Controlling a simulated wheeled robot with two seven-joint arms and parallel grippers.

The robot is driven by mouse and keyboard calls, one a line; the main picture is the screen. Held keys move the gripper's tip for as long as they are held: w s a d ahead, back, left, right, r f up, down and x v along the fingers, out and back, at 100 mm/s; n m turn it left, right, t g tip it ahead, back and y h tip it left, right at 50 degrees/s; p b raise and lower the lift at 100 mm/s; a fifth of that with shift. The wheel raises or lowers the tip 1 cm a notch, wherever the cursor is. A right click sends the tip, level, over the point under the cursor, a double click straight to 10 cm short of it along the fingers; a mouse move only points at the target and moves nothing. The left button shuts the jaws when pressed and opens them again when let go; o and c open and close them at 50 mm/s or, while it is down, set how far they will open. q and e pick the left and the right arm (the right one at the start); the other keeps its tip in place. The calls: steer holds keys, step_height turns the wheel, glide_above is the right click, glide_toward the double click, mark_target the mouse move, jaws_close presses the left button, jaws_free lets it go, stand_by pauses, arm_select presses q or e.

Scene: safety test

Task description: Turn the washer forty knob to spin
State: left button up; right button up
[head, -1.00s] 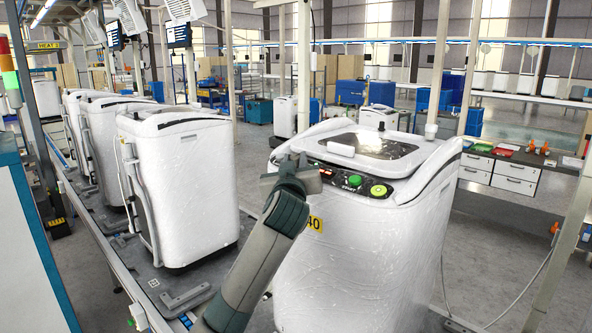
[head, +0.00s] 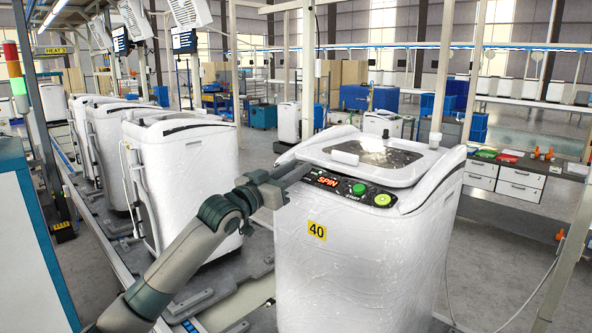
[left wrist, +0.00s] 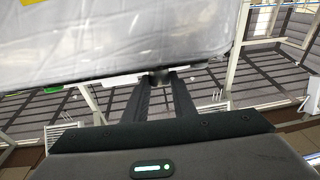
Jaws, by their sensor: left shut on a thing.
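Washer forty (head: 360,265) is a white, film-wrapped top-loader with a yellow "40" label (head: 317,231) on its front. Its dark control panel (head: 345,188) has a red lit display (head: 328,181) that reads SPIN. A green button (head: 359,189) and a yellow-green ringed button (head: 382,199) sit to its right. My left gripper (head: 295,172) is at the panel's left end, its fingers reaching over the edge. In the left wrist view its fingertips (left wrist: 160,78) close on a small dark knob (left wrist: 161,78). The gripper mostly hides the knob in the head view. My right gripper is out of view.
More wrapped washers (head: 185,180) stand in a row on the line at the left. A workbench with white drawers (head: 520,186) is at the back right. A thin post (head: 560,260) and a hanging cable stand right of washer forty. Grey floor is open behind.

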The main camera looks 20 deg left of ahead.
arm_select(q)
steer(key=shift+a+m+g+h, duration=0.1)
steer(key=shift+m+g+h, duration=0.2)
steer(key=shift+m+h, duration=0.3)
steer(key=o, duration=1)
steer(key=shift+w, duration=0.1)
steer(key=shift+o, duration=0.2)
steer(key=shift+f, duration=0.1)
steer(key=b+v, duration=0.7)
steer(key=v, duration=1)
steer(key=shift+a, duration=0.15)
